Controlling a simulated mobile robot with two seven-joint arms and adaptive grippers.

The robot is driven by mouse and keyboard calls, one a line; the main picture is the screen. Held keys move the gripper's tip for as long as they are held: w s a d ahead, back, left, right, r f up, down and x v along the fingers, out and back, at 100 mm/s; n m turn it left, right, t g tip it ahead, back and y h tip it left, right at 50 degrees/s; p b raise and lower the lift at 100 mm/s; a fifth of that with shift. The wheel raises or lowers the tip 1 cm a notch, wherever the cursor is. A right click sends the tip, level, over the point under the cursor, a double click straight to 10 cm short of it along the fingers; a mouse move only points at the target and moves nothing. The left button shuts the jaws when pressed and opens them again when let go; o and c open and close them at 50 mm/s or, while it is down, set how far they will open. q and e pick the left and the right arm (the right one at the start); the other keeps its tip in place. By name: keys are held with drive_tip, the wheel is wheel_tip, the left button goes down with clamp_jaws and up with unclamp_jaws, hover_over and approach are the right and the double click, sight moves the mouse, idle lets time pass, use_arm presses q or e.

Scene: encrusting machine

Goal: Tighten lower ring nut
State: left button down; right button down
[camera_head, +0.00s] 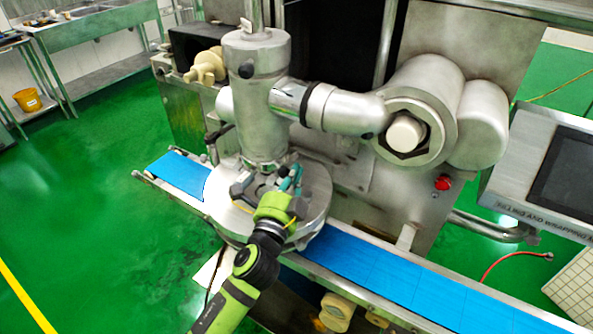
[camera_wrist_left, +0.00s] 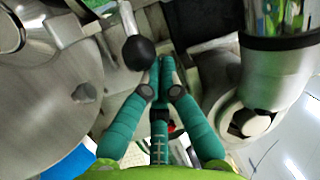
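A ring-shaped collar (camera_head: 266,164), likely the lower ring nut, sits around the foot of the upright steel cylinder (camera_head: 258,110), just above a round steel plate (camera_head: 318,205). My left gripper (camera_head: 289,177), green with teal fingers, is at the right front of this collar, above the plate. In the left wrist view its fingers (camera_wrist_left: 161,72) converge, with the tips close together, beside a lever with a black ball knob (camera_wrist_left: 138,53). The knob is left of the fingertips and looks apart from them. Whether the fingers hold any part is hidden. My right gripper is out of view.
A horizontal steel pipe (camera_head: 345,110) joins the cylinder to the machine's large hex nut (camera_head: 408,134). A blue conveyor belt (camera_head: 385,278) runs under the plate. A control screen (camera_head: 563,168) stands at the right. Green floor (camera_head: 110,200) is open at the left.

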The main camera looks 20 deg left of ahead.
use_arm(q)
drive_tip(key=s+a+m+h+p, duration=0.1)
drive_tip(key=s+a+h+p, duration=0.1)
drive_tip(key=a, duration=0.3)
drive_tip(key=shift+s+m+h, duration=0.4)
drive_tip(key=shift+s+h, duration=0.2)
drive_tip(key=shift+s, duration=0.2)
idle(0.4)
